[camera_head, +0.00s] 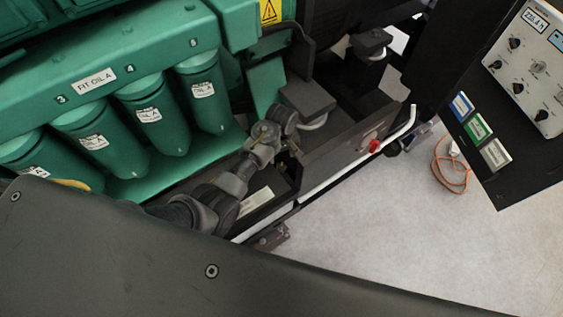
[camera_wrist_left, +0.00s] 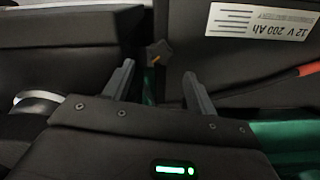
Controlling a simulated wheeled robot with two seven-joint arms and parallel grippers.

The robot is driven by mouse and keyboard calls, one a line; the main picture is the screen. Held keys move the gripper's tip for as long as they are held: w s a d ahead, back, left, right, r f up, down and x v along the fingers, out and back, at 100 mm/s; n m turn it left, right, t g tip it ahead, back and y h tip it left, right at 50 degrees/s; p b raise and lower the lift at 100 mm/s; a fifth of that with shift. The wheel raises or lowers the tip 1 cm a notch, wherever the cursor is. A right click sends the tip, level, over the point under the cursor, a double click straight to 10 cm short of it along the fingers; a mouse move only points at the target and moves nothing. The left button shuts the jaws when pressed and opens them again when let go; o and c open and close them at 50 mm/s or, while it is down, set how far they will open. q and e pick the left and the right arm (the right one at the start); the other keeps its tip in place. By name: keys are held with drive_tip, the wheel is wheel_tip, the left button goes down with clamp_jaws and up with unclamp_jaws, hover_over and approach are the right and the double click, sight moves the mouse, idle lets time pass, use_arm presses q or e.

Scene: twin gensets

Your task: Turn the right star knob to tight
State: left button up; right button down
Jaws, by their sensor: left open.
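A small dark star knob (camera_wrist_left: 158,52) with an orange mark shows in the left wrist view, in the gap between two dark boxes. My left gripper (camera_wrist_left: 160,80) is open, its two fingers spread on either side of the knob's line. The knob appears beyond the fingertips, and I see no contact. In the head view my left arm reaches from the lower left towards the dark boxes beside the green engine. There the knob cannot be made out and the fingers are hard to tell from the dark parts. My right gripper is not in view.
The green engine (camera_head: 130,65) with several filter canisters stands at the left. A battery label (camera_wrist_left: 262,20) and a red cable (camera_wrist_left: 308,69) sit close to the gripper. A white rail (camera_head: 412,118) and red knob (camera_head: 374,146) lie to the right. A control panel (camera_head: 530,100) stands far right.

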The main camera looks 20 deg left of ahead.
sight(281, 166)
use_arm(q)
wheel_tip(281, 166, down, 6)
drive_tip(key=shift+a+r, duration=0.15)
drive_tip(key=shift+f, duration=0.45)
drive_tip(key=c, duration=1)
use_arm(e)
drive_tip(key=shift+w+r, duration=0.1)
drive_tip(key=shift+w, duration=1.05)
